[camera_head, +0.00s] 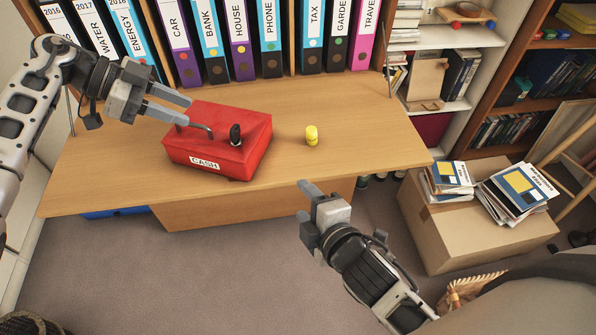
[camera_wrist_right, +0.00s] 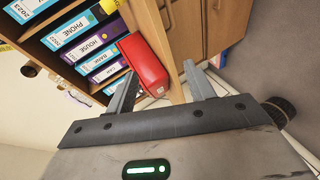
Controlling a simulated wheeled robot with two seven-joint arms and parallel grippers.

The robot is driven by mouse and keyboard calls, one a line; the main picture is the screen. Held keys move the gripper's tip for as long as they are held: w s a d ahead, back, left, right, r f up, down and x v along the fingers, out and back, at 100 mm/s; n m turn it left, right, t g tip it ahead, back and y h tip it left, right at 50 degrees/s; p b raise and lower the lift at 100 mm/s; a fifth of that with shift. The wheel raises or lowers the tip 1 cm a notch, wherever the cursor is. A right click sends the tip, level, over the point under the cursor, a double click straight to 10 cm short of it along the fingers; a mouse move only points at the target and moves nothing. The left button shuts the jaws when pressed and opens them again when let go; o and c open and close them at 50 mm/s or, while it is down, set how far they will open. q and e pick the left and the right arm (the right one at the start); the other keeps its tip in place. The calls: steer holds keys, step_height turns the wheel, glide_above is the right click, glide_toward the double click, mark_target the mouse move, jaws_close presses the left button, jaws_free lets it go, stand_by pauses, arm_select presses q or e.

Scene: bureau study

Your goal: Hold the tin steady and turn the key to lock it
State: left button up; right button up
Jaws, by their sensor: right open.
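The red cash tin (camera_head: 218,152) with a "CASH" label sits on the wooden desk. A black key (camera_head: 235,134) stands up from its lid, and a dark bent handle shows at the lid's left. My left gripper (camera_head: 188,111) is open beside the tin's left back corner, its fingertips close to the handle; I cannot tell whether they touch. My right gripper (camera_head: 301,199) is open and empty in front of the desk's edge, right of the tin and apart from it. The right wrist view shows the red tin (camera_wrist_right: 143,62) beyond the open fingers; the key is not clear there.
A small yellow object (camera_head: 311,136) stands on the desk right of the tin. Labelled binders (camera_head: 226,45) line the back. The desk's front edge (camera_head: 300,177) lies near my right gripper. A cardboard box (camera_head: 470,236) with books stands at the right.

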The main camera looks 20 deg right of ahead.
step_height(320, 180, up, 5)
steer(key=w+n+t, duration=0.2)
steer(key=w+n, duration=0.1)
steer(key=n, duration=0.4)
glide_toward(267, 127)
steer(key=shift+n+h, duration=0.3)
steer(key=shift+h, duration=0.1)
steer(key=x, duration=0.7)
steer(key=shift+w+a, duration=0.35)
